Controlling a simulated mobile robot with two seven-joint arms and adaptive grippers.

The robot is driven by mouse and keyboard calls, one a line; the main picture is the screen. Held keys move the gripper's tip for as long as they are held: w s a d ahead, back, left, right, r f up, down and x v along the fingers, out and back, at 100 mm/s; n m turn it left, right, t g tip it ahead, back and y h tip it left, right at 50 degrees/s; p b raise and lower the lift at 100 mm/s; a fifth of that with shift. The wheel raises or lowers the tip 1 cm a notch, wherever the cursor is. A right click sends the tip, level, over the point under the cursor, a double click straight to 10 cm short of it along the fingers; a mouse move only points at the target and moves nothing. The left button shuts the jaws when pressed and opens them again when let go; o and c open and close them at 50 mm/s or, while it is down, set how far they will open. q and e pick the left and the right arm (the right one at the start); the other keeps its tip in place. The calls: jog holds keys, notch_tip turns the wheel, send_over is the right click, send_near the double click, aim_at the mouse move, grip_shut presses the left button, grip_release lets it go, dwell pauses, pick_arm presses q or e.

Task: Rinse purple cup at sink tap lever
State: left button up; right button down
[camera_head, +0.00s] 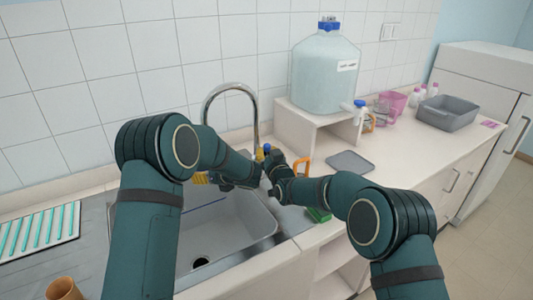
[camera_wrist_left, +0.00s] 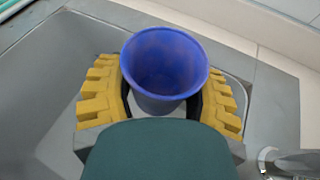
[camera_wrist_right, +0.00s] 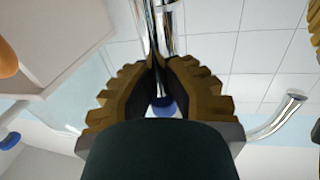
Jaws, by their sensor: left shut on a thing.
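The purple cup (camera_wrist_left: 164,68), deep blue-violet in the picture, sits mouth-up between the yellow fingers of my left gripper (camera_wrist_left: 160,80), which is shut on it over the grey sink basin (camera_head: 238,225). My left arm hides the cup in the head view. The chrome tap (camera_head: 230,88) arches behind both grippers. My right gripper (camera_wrist_right: 156,64) is at the tap; its fingertips meet in the right wrist view, in front of upright chrome parts (camera_wrist_right: 153,20). Whether the lever is between the tips I cannot tell. A blue round part shows between its fingers.
A large water jug (camera_head: 322,72) stands on a raised shelf right of the tap. A grey tray (camera_head: 447,112) and flat grey mat (camera_head: 350,161) lie on the right counter. A teal-striped rack (camera_head: 40,232) and brown cup (camera_head: 65,290) are at the left.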

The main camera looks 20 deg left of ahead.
jog(key=shift+w+r, duration=0.1)
jog(key=shift+r, duration=0.1)
jog(key=shift+w+d+m, duration=0.4)
jog(key=shift+m, duration=0.3)
jog(key=c, duration=0.8)
grip_release()
jog(key=shift+r, duration=0.1)
jog(key=shift+o, duration=0.3)
jog(key=shift+s, duration=0.1)
jog(key=v, duration=1.2)
